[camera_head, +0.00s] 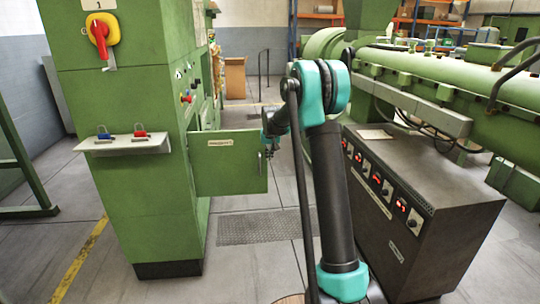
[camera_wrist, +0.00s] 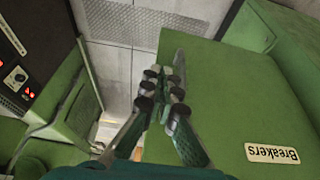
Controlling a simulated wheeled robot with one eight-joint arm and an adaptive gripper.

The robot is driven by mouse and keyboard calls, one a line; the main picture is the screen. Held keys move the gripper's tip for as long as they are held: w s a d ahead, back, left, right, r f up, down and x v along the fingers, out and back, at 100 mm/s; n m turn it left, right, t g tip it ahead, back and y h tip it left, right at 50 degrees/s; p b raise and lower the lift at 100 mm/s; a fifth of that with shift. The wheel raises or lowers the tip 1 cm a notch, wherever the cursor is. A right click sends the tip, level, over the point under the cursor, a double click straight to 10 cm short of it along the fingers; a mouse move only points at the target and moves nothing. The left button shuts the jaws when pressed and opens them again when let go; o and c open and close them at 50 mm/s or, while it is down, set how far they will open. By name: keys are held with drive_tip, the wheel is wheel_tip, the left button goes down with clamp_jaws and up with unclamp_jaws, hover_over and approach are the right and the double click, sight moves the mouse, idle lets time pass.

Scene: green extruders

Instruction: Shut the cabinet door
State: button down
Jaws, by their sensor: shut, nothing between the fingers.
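The green cabinet door (camera_head: 230,165) stands open, sticking out to the right from the side of the tall green cabinet (camera_head: 135,190). It carries a small pale label. In the wrist view the door (camera_wrist: 235,100) fills the right side, with the label reading "Breakers". My gripper (camera_head: 268,148) is at the door's outer right edge in the head view. In the wrist view my gripper (camera_wrist: 166,75) is shut and empty, with its fingers over the door's edge; I cannot tell whether they touch it. The cabinet opening behind the door is mostly hidden.
A dark control box (camera_head: 400,215) with red displays stands to the right, below a long green extruder barrel (camera_head: 440,85). A small shelf (camera_head: 122,145) juts from the cabinet front. A floor grating (camera_head: 262,227) and clear floor lie below the door.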

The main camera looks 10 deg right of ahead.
drive_tip(key=w+f, duration=0.6)
drive_tip(key=shift+w+f, duration=0.3)
drive_tip(key=shift+f, duration=0.05)
drive_tip(key=shift+d, duration=0.1)
